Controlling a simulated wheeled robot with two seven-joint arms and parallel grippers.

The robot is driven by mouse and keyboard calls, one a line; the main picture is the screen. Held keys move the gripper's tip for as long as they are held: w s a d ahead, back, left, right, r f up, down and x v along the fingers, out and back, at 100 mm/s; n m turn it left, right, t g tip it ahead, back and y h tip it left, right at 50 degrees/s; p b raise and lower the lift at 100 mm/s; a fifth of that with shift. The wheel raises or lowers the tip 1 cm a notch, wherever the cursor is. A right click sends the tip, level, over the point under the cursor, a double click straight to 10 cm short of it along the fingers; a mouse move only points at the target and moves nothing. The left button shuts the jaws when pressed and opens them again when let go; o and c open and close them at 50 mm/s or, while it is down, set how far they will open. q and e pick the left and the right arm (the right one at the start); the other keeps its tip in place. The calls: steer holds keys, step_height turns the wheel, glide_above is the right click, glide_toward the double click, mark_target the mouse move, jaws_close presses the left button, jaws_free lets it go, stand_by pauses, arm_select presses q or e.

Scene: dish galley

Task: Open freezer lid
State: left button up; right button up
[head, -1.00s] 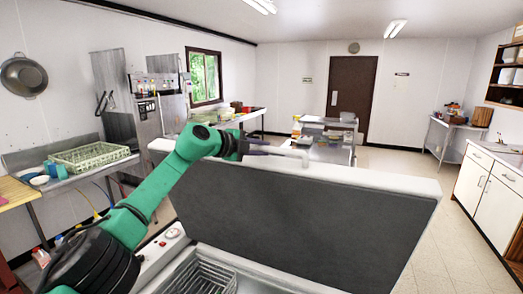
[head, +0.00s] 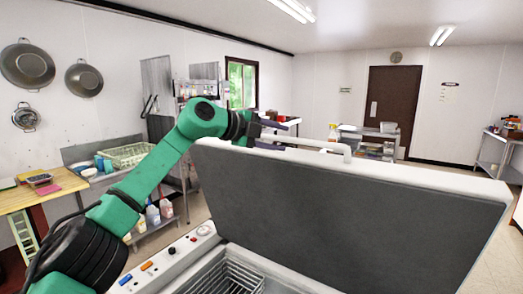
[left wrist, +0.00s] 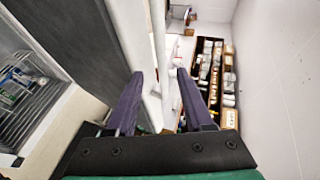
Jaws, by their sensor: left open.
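The freezer lid (head: 350,215) stands raised, its dark grey inner face toward me and its pale rim along the top. A white handle (head: 338,149) sits at the top edge. My left gripper (head: 280,136) is at the lid's top edge, left of the handle's bend, with its fingers pointing right. In the left wrist view its two purple fingers (left wrist: 160,74) are apart, with a pale strip of the lid or handle between them. I cannot tell if they touch it. The freezer's opening with a wire basket (head: 228,277) shows below the lid. My right gripper is out of view.
The freezer's control panel (head: 180,252) is at its front left. A wooden-topped table (head: 42,190) and a sink counter with a green rack (head: 128,155) stand at the left. Beyond the lid is a work table (head: 365,140). The floor (head: 430,172) shows behind it.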

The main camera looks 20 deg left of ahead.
arm_select(q)
steer(key=b+v, duration=0.1)
steer(key=v, duration=0.5)
steer(key=shift+s+r, duration=0.15)
steer(key=shift+s, duration=0.05)
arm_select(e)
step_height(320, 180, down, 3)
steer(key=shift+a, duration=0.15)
arm_select(q)
steer(key=shift+d, duration=0.1)
